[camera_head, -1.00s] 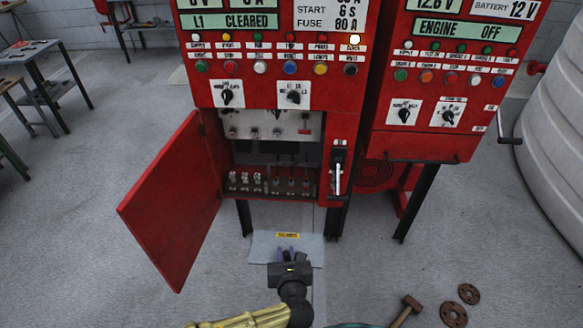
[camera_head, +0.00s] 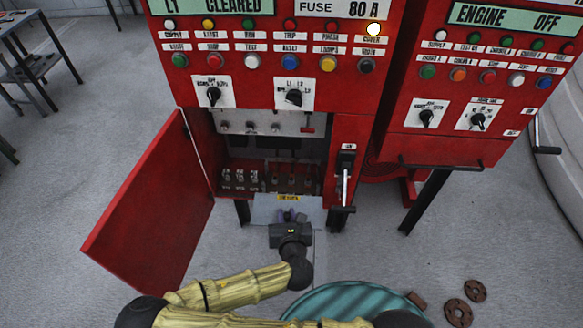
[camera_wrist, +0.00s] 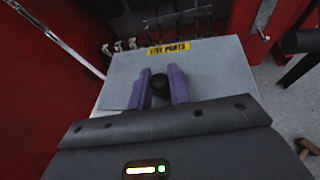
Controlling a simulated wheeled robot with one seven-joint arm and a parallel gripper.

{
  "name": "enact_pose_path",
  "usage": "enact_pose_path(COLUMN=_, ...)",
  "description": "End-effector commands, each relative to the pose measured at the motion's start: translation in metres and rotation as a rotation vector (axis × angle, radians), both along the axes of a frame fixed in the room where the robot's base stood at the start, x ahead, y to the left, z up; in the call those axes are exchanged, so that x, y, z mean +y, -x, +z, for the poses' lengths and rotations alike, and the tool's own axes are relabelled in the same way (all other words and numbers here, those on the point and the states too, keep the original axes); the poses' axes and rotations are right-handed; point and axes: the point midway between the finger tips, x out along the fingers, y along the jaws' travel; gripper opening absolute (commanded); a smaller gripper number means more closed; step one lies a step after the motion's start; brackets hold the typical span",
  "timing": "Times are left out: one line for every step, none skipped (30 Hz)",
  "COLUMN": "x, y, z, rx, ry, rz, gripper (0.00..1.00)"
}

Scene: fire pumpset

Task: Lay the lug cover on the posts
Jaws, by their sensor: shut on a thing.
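The lug cover (camera_wrist: 215,75) is a pale grey, translucent-looking sheet with a yellow label (camera_wrist: 168,47) along its far edge. In the wrist view my gripper (camera_wrist: 160,82) has its purple fingers shut on a dark round knob on the cover. In the head view the cover (camera_head: 262,212) is held by my gripper (camera_head: 289,216) low in front of the open cabinet (camera_head: 265,150). The posts (camera_head: 240,180) stand in a row at the cabinet's bottom, several silvery ones at left and darker ones at right. They are partly visible past the cover's far edge in the wrist view (camera_wrist: 120,45).
The red cabinet door (camera_head: 150,215) hangs open at left. A lever handle (camera_head: 345,180) projects on the right of the opening. Below are dark stand legs (camera_head: 425,200), a teal round top (camera_head: 345,305) and two brown flanges (camera_head: 460,308). The floor between is clear.

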Motion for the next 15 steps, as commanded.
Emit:
enact_pose_path(x=0.000, y=0.000, z=0.000, rx=-0.001, ry=0.000, rz=0.000, gripper=0.00)
enact_pose_path(x=0.000, y=0.000, z=0.000, rx=-0.001, ry=0.000, rz=0.000, gripper=0.00)
enact_pose_path(x=-0.001, y=0.000, z=0.000, rx=-0.001, ry=0.000, rz=-0.001, gripper=0.00)
enact_pose_path(x=-0.001, y=0.000, z=0.000, rx=-0.001, ry=-0.001, rz=-0.001, gripper=0.00)
enact_pose_path(x=-0.001, y=0.000, z=0.000, rx=-0.001, ry=-0.001, rz=-0.001, gripper=0.00)
enact_pose_path(x=-0.001, y=0.000, z=0.000, rx=-0.001, ry=0.000, rz=-0.002, gripper=0.00)
enact_pose_path(x=-0.001, y=0.000, z=0.000, rx=-0.001, ry=0.000, rz=-0.002, gripper=0.00)
enact_pose_path(x=-0.001, y=0.000, z=0.000, rx=-0.001, ry=0.000, rz=-0.002, gripper=0.00)
enact_pose_path(x=-0.001, y=-0.001, z=0.000, rx=-0.001, ry=0.000, rz=-0.002, gripper=0.00)
enact_pose_path(x=-0.001, y=-0.002, z=0.000, rx=-0.001, ry=0.000, rz=-0.002, gripper=0.00)
enact_pose_path(x=-0.001, y=-0.003, z=-0.001, rx=-0.002, ry=-0.001, rz=-0.003, gripper=0.00)
enact_pose_path(x=-0.001, y=-0.006, z=-0.002, rx=-0.001, ry=-0.002, rz=-0.003, gripper=0.00)
enact_pose_path(x=-0.001, y=-0.008, z=-0.003, rx=-0.001, ry=-0.002, rz=-0.003, gripper=0.00)
enact_pose_path(x=-0.001, y=-0.012, z=-0.004, rx=-0.002, ry=-0.003, rz=-0.005, gripper=0.00)
enact_pose_path(x=0.000, y=-0.017, z=-0.005, rx=-0.001, ry=-0.004, rz=-0.004, gripper=0.00)
